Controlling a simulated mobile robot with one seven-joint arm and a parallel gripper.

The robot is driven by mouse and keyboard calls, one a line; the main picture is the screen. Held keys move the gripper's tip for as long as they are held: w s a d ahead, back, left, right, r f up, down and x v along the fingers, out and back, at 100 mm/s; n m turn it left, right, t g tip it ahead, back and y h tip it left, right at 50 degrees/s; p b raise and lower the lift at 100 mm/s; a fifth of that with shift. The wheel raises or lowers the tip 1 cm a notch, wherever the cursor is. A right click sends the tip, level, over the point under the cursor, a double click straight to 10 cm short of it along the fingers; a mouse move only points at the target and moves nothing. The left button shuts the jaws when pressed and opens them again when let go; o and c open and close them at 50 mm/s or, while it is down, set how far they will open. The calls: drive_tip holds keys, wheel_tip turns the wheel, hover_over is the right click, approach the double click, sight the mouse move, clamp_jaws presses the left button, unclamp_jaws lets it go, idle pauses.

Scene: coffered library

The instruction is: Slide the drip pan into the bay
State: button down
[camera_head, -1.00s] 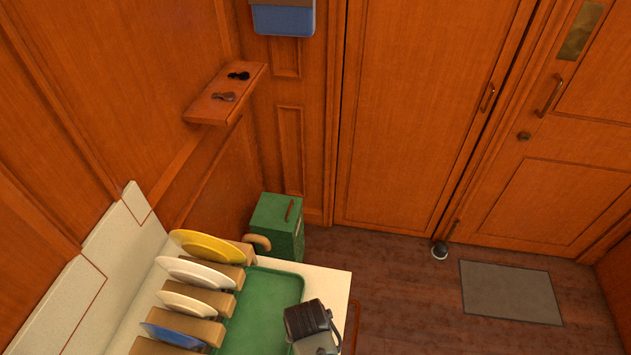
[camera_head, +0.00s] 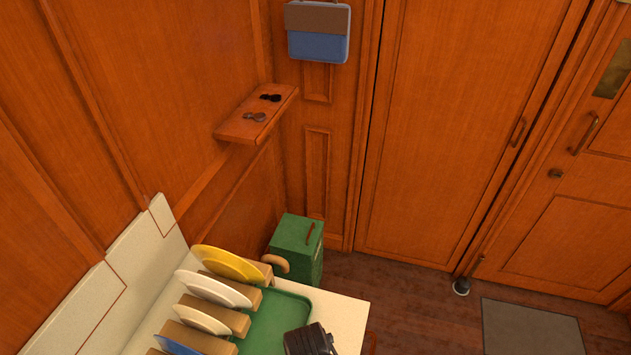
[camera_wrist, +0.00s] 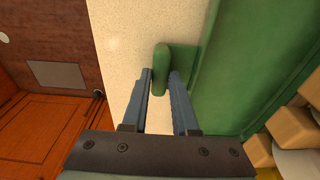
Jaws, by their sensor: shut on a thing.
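The drip pan (camera_head: 280,315) is a flat green tray with a raised rim, on the pale counter beside the plate row; its near part is cut off in the head view. In the wrist view the pan (camera_wrist: 228,95) fills the upper right, and its green handle tab (camera_wrist: 162,62) sticks out from the rim. My gripper (camera_wrist: 161,78) is shut on this tab, one blue-grey finger on each side. In the head view only a dark part of my gripper shows at the bottom edge. I cannot make out the bay clearly.
Wooden rack blocks (camera_head: 222,318) hold several plates, including a yellow plate (camera_head: 228,264), along the pan's left side. A green box (camera_head: 296,248) stands beyond the counter (camera_head: 343,318). A wall shelf (camera_head: 252,118) holds small items. The floor at right is open, with a grey mat (camera_head: 530,330).

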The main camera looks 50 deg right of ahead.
drive_tip(key=shift+w+a+b, duration=0.15)
drive_tip(key=shift+w+a, duration=0.1)
drive_tip(key=shift+w, duration=0.3)
drive_tip(key=shift+w+a+b, duration=0.15)
drive_tip(key=shift+w+a, duration=0.05)
drive_tip(key=shift+w, duration=0.45)
drive_tip(key=shift+w+a+b, duration=0.2)
drive_tip(key=shift+w+a, duration=0.05)
drive_tip(key=shift+w, duration=0.25)
drive_tip(key=shift+w+a+b, duration=0.15)
drive_tip(key=shift+w+a, duration=0.1)
drive_tip(key=shift+w, duration=0.25)
drive_tip(key=c, duration=0.6)
unclamp_jaws()
wheel_tip(320, 180, up, 13)
drive_tip(key=a+b, duration=0.1)
drive_tip(key=shift+s+a, duration=0.2)
drive_tip(key=shift+s, duration=0.15)
